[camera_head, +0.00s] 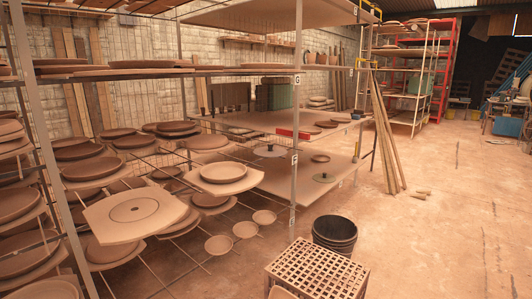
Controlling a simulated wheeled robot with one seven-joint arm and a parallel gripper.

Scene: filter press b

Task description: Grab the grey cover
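A round, flat grey piece with a small knob in its middle, which looks like the grey cover (269,152), lies on the middle shelf board of the rack near the picture's centre. A similar greenish disc with a knob (324,178) lies on the lower board, to the right of the rack post. Both are small in the picture, so I cannot be sure which one is the cover. My gripper is not in view.
Racks on the left hold many clay plates (224,172). A black bucket (335,233) and a lattice-topped stool (315,268) stand in front. Wooden planks (386,130) lean against the rack's right end. The floor (440,220) at right is mostly clear.

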